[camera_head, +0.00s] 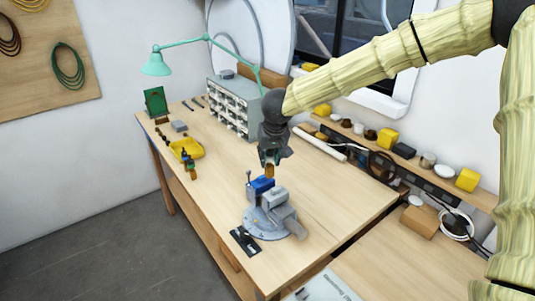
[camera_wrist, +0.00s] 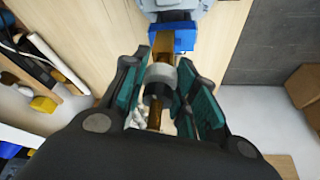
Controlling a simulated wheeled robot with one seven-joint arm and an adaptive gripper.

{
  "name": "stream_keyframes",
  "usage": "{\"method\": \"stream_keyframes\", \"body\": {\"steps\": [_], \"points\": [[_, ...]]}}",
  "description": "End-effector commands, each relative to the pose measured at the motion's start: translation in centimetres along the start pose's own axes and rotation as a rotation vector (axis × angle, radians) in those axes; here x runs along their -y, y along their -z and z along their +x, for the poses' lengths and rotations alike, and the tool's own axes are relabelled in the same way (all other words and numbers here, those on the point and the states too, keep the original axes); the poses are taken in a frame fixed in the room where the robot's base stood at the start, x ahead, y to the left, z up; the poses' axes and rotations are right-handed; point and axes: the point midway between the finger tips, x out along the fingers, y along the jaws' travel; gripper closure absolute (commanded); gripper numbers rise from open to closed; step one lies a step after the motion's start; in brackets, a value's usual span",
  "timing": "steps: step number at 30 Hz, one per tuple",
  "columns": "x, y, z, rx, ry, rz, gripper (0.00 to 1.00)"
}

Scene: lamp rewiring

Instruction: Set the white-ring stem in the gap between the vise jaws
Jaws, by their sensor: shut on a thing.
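My gripper (camera_head: 272,156) points down just above the vise, with its fingers closed around a brown stem (camera_head: 269,171). In the wrist view the stem (camera_wrist: 156,113) lies between the teal finger pads of my gripper (camera_wrist: 166,85), with a pale grey-white ring (camera_wrist: 161,73) and a dark band around it. The stem's far end reaches toward the vise's blue part (camera_wrist: 182,38). The vise (camera_head: 270,219) is grey with a blue part (camera_head: 261,184) and stands on a round base. The jaw gap is not clear, and I cannot tell whether the stem touches the vise.
A black plate (camera_head: 244,241) lies beside the vise base. A yellow tray (camera_head: 187,149), a drawer cabinet (camera_head: 234,106) and a green lamp (camera_head: 156,66) are farther back on the bench. A shelf with yellow boxes (camera_head: 387,138) runs along the right wall.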

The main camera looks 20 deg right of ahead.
Motion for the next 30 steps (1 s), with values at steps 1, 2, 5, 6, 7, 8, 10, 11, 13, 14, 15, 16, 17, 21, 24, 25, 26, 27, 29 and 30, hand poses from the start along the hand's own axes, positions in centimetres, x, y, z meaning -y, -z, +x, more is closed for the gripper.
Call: {"method": "stream_keyframes", "body": {"steps": [1, 2, 5, 6, 7, 8, 10, 11, 13, 14, 15, 16, 17, 21, 24, 25, 26, 27, 29, 30], "points": [[0.0, 0.0, 0.1, -0.001, 0.0, -0.001, 1.0], [0.0, 0.0, 0.3, -0.001, 0.0, -0.001, 1.0], [0.0, 0.2, 1.0, 0.003, -0.001, -0.001, 1.0], [0.0, 0.2, 1.3, 0.004, -0.001, -0.001, 1.0], [0.0, 0.2, 1.4, 0.005, -0.001, -0.001, 1.0], [0.1, 0.2, 1.6, 0.005, -0.001, -0.001, 1.0], [0.1, 0.2, 1.9, 0.007, -0.001, 0.0, 1.0], [0.0, 0.1, 2.1, 0.007, -0.001, 0.0, 1.0], [0.0, 0.1, 2.2, 0.007, -0.001, 0.001, 1.0], [-0.1, 0.0, 2.3, 0.007, -0.001, 0.001, 1.0], [-0.1, -0.1, 2.4, 0.007, -0.001, 0.002, 1.0], [-0.1, -0.1, 2.5, 0.007, -0.001, 0.002, 1.0], [-0.1, -0.1, 2.6, 0.006, -0.001, 0.002, 1.0], [-0.1, -0.3, 3.0, 0.006, -0.001, 0.001, 1.0], [-0.1, -0.4, 3.3, 0.006, -0.001, 0.001, 1.0], [-0.1, -0.5, 3.4, 0.006, -0.001, 0.001, 1.0], [-0.1, -0.5, 3.5, 0.006, -0.001, 0.001, 1.0], [-0.1, -0.6, 3.6, 0.006, -0.001, 0.001, 1.0], [-0.1, -0.6, 3.7, 0.006, -0.001, 0.0, 1.0], [-0.1, -0.7, 3.9, 0.006, -0.001, 0.001, 1.0]]}}
